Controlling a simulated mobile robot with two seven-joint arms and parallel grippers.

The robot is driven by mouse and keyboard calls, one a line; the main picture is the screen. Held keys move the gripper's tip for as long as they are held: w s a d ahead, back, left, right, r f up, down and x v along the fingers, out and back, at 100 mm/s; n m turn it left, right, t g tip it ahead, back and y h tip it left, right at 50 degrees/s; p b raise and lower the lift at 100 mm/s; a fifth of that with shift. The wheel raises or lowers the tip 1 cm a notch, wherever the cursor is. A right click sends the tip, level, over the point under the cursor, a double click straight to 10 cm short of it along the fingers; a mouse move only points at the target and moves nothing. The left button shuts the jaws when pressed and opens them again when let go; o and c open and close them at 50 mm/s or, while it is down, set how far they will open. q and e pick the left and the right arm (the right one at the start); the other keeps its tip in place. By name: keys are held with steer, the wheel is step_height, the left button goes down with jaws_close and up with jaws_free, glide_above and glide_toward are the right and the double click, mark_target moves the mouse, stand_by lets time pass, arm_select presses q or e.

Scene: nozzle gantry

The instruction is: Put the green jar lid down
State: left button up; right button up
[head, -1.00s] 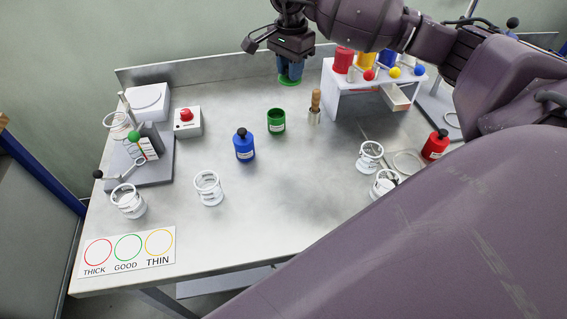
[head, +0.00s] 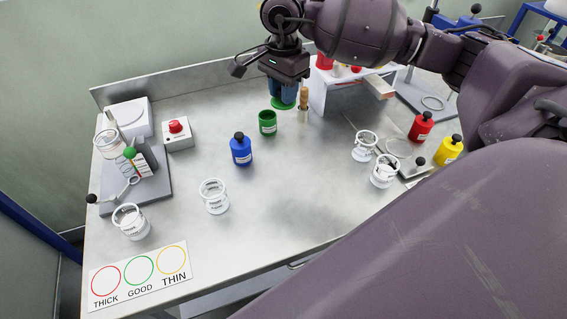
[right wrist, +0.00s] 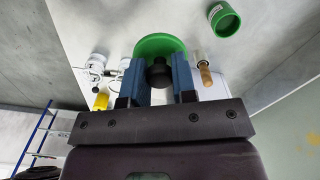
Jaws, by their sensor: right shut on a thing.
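My right gripper (head: 283,92) is shut on the green jar lid (head: 283,104), gripping its black knob (right wrist: 158,74). The lid hangs flat under the fingers, close over the metal table top; I cannot tell whether it touches. In the right wrist view the green disc (right wrist: 160,44) shows between and beyond the two blue fingers. The open green jar (head: 267,123) stands upright just in front and to the left of the lid, apart from it. My left gripper is in neither view.
A wooden-handled tool (head: 304,99) stands just right of the lid, with the white shelf (head: 319,88) beyond. A blue bottle (head: 240,150) stands front left, and a box with a red button (head: 177,135) farther left. The middle table front is clear.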

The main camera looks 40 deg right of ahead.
glide_above(284, 163)
step_height(284, 163, down, 16)
steer(key=shift+f, duration=2)
steer(key=shift+f, duration=0.2)
steer(key=o, duration=0.9)
